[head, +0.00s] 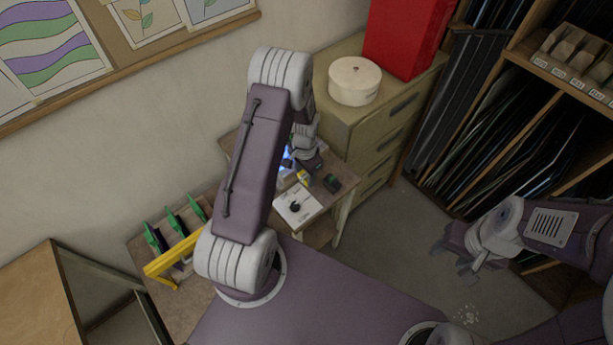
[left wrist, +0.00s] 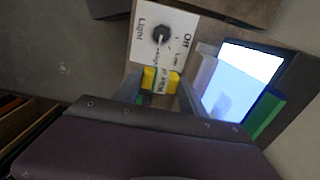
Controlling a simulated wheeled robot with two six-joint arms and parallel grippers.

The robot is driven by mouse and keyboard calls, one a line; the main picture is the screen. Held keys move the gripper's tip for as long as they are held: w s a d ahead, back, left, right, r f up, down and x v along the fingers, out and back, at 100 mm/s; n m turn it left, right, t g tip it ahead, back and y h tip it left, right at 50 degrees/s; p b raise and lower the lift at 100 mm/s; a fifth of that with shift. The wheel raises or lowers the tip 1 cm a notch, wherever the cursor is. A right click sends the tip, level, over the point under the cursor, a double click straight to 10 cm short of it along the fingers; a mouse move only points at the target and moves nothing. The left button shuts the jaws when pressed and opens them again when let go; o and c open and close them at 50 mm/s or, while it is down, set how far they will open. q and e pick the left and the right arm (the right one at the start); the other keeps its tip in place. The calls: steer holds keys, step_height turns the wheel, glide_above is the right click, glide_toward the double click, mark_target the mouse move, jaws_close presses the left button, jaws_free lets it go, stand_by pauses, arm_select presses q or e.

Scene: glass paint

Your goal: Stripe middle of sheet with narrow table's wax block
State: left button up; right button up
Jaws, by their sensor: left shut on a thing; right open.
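My left gripper (head: 306,168) is over the narrow table (head: 338,198), pointing down. The block also shows in the head view (head: 303,177). A brightly lit white-blue panel (left wrist: 243,75) lies to the right of the fingers; I cannot tell whether a separate sheet lies on it. In the head view my arm mostly hides it. My right gripper (head: 468,255) is open and empty over the floor.
A white dial plate marked Light and Off (head: 298,207) is at the table's front. A dark green item (head: 332,183) sits on its right. A drawer cabinet (head: 345,118) with a round cream box (head: 354,81) stands behind. A rack with green-topped items (head: 180,237) is left.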

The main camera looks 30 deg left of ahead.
arm_select(q)
steer(key=shift+a, duration=0.1)
steer(key=w+a, duration=0.2)
steer(key=a, duration=0.4)
steer(key=shift+w+b, duration=0.3)
steer(key=shift+b, duration=0.1)
steer(key=shift+w+a, duration=0.1)
steer(key=shift+a, duration=0.2)
stand_by(0.3)
steer(key=shift+w+d+b, duration=0.3)
steer(key=shift+w+d, duration=0.1)
steer(key=shift+w, duration=0.45)
steer(key=shift+w+d+b, duration=0.3)
steer(key=shift+w+d, duration=0.1)
steer(key=shift+w, duration=0.45)
